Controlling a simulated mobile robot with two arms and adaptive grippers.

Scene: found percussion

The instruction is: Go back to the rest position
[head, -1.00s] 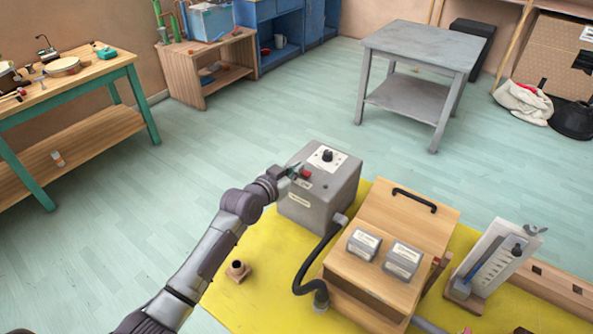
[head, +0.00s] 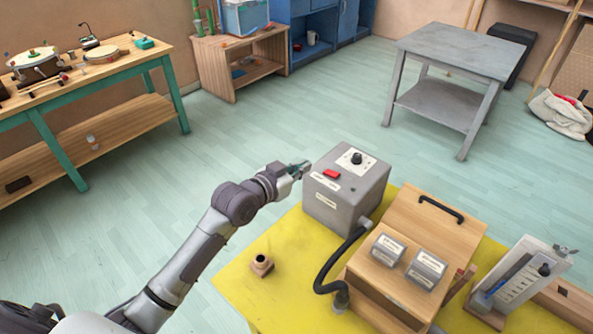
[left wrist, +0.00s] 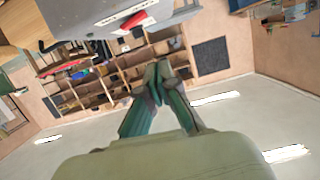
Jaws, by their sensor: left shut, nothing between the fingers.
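My left gripper (head: 304,167) is shut and empty, just left of the grey control box (head: 335,210) and level with its upper part in the head view. The box stands on a yellow table and has a red switch (head: 332,174) and a black knob on top. In the left wrist view the shut fingers (left wrist: 157,72) point toward far shelves, and the box with its red switch (left wrist: 133,20) shows at the top, apart from the fingers. My right gripper is not in view.
A black hose (head: 331,268) joins the grey box to a wooden box (head: 432,225). A grey table (head: 455,50) stands behind, with open floor between.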

